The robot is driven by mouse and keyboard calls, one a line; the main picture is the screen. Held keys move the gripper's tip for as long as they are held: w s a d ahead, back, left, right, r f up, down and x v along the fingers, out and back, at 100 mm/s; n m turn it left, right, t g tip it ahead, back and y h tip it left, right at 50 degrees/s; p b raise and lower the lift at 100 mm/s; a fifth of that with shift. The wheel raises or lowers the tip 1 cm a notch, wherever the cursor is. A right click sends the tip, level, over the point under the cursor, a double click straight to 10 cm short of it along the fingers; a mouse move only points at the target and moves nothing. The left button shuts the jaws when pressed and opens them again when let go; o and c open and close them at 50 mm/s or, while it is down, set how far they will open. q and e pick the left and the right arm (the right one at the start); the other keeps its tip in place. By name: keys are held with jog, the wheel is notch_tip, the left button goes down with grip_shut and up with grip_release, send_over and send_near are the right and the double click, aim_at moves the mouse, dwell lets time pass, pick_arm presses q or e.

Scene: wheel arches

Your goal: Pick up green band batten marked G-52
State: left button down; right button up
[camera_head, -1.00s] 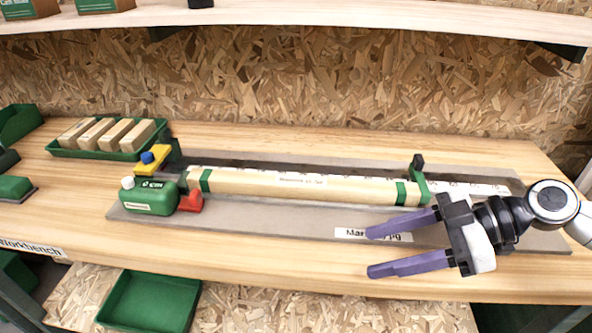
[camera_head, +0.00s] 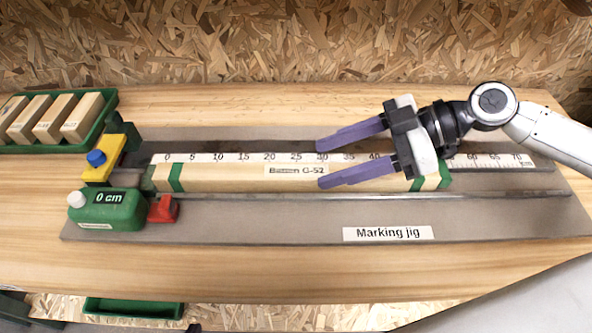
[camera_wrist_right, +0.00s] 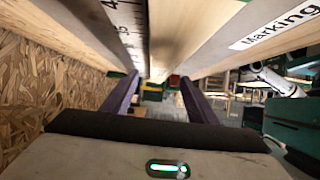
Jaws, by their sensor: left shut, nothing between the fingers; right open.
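The batten marked G-52 (camera_head: 225,178) is a long pale wooden bar with green bands near both ends. It lies in the marking jig (camera_head: 270,222) along a white scale (camera_head: 225,157). My right gripper (camera_head: 321,163) is open and empty over the right half of the batten, its purple fingers pointing left. In the head view one finger overlaps the batten and the other lies beyond the scale. In the right wrist view the batten (camera_wrist_right: 175,35) runs between the fingers (camera_wrist_right: 158,88); contact cannot be told. My left gripper is not seen.
A green unit reading 0 cm (camera_head: 110,210), a red block (camera_head: 162,209) and a yellow block with a blue knob (camera_head: 104,160) stand at the jig's left end. A green tray (camera_head: 105,125) of wooden blocks sits at the back left. The bench front is clear.

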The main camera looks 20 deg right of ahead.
aim_at(297, 170)
jog(key=shift+w+a, duration=0.1)
jog(key=shift+a, duration=0.4)
jog(key=p+x, duration=0.1)
jog(key=x, duration=0.2)
jog(key=shift+a+p, duration=0.3)
jog(key=shift+p, duration=0.05)
jog(key=shift+w+a+f, duration=0.15)
jog(key=shift+a+f, duration=0.1)
jog(key=shift+f, duration=0.1)
jog(key=c, duration=1.1)
grip_shut()
pick_arm(q)
jog(key=shift+w+r, duration=0.2)
jog(key=shift+r, duration=0.4)
jog(key=shift+w+r, duration=0.15)
jog(key=shift+r, duration=0.4)
